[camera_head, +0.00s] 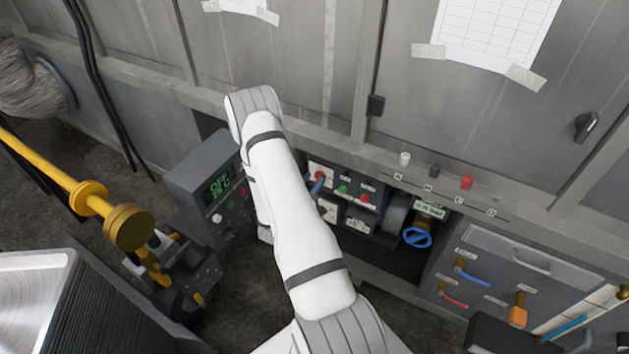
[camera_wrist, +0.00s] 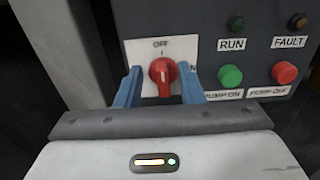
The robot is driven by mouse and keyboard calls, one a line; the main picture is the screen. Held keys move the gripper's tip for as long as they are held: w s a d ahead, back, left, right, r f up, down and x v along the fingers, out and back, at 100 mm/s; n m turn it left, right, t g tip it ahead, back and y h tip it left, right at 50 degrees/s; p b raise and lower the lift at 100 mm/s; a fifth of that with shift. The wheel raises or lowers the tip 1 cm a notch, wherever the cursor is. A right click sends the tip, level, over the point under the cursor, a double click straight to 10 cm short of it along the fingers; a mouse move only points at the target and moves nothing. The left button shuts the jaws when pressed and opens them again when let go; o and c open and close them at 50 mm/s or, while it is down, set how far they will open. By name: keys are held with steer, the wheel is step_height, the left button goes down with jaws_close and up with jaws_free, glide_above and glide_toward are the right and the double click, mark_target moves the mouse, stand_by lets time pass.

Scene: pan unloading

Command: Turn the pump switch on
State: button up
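The pump switch is a red rotary knob (camera_wrist: 162,76) on a white plate (camera_wrist: 140,52) marked OFF at the top. Its white pointer line stands about upright, toward OFF. My gripper (camera_wrist: 163,84) has two blue fingers, one on each side of the knob. The fingers are apart, with a gap visible on both sides of the knob. In the head view the knob (camera_head: 320,178) is small, on the panel in the recess, with a blue finger (camera_head: 317,187) beside it. My white arm hides part of the panel's left side.
Right of the knob are a green PUMP ON button (camera_wrist: 230,76) and a red PUMP OFF button (camera_wrist: 284,72), below RUN (camera_wrist: 235,24) and FAULT (camera_wrist: 297,21) lamps. A blue valve wheel (camera_head: 417,237) sits farther right. A display box (camera_head: 212,190) stands left of my arm.

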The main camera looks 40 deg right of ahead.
steer(key=shift+w+d, duration=0.1)
steer(key=shift+d, duration=0.15)
